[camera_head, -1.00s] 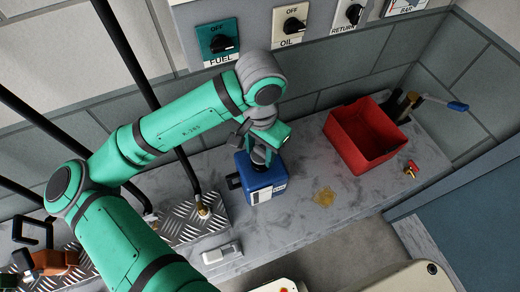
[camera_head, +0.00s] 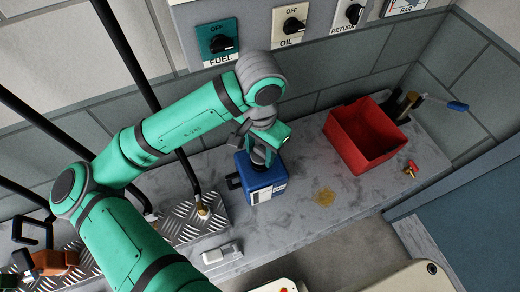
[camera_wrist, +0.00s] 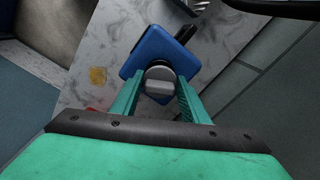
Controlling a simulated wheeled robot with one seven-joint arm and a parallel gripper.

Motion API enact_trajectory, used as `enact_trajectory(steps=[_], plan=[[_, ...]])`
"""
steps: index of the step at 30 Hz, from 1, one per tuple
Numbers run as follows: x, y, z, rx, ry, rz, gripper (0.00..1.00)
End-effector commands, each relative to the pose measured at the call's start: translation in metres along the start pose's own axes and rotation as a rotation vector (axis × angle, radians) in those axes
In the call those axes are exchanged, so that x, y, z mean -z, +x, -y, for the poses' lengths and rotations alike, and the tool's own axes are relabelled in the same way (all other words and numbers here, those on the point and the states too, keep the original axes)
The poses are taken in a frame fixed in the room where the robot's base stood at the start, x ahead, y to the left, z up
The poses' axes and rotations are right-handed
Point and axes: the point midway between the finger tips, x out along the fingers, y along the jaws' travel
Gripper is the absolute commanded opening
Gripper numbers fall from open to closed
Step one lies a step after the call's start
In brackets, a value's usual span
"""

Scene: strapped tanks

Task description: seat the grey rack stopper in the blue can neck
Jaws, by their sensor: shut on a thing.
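The blue can (camera_head: 264,184) stands on the marble counter, with a white label on its front and a dark handle at its left. It also shows in the wrist view (camera_wrist: 151,50). My gripper (camera_head: 262,157) is directly above the can's top. In the wrist view my gripper (camera_wrist: 159,88) has its two green fingers closed on the sides of the grey stopper (camera_wrist: 159,82). The stopper lies over the can's top where the neck would be. The neck itself is hidden, so I cannot tell how deep the stopper sits.
A red bin (camera_head: 365,135) stands right of the can. A red-handled brass valve (camera_head: 411,169) and a yellow-brown stain (camera_head: 325,197) are on the counter. Black hoses and a tread-plate rack (camera_head: 200,224) are at left. Switch panels (camera_head: 290,26) are on the wall behind.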

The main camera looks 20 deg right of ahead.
Motion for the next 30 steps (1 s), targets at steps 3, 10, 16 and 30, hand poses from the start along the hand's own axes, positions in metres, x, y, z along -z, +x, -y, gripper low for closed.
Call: enact_trajectory(steps=[3,10,16,30], plan=[[0.000,0.002,0.000,0.000,-0.001,0.000,0.19],[0.000,0.007,0.000,0.000,-0.001,0.000,0.19],[0.000,0.011,0.000,-0.001,-0.001,0.000,0.19],[0.000,0.021,0.000,-0.001,0.000,0.000,0.19]])
